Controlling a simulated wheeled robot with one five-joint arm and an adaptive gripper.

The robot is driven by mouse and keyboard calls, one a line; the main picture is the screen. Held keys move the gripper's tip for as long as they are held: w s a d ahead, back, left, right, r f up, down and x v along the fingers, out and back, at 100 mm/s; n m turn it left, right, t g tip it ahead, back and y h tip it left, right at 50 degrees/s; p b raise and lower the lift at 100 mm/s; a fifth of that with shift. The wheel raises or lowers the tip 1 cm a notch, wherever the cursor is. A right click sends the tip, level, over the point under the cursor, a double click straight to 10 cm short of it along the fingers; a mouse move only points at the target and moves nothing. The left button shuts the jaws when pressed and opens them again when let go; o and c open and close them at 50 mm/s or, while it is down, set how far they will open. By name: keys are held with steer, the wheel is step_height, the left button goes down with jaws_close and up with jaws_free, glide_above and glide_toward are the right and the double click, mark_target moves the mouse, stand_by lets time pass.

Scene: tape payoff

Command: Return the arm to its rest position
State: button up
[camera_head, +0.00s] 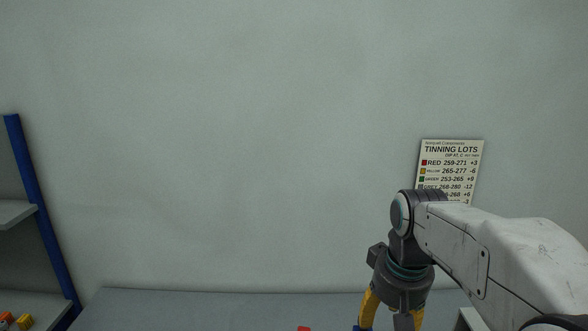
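My gripper (389,320) hangs downward from the wrist at the lower right, over the grey bench top (220,312). Its yellow fingers stand apart where they show. The fingertips are cut off by the bottom edge, so I cannot see whether they meet or hold anything. My white arm reaches in from the right, raised in front of the wall.
A sign headed TINNING LOTS (450,160) is on the pale wall, partly hidden by my arm. A blue-post shelf (40,215) with small orange and yellow items (24,321) stands at the left. A red thing (304,328) shows at the bottom edge.

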steer(key=s+f+t, duration=0.1)
steer(key=s+f, duration=0.1)
steer(key=s, duration=0.6)
steer(key=s+f+t+b, duration=0.1)
steer(key=s+f+t, duration=0.1)
steer(key=s, duration=0.7)
steer(key=shift+s+d+f+b, duration=0.2)
steer(key=shift+d+f+b, duration=0.15)
steer(key=shift+f, duration=0.2)
stand_by(1.3)
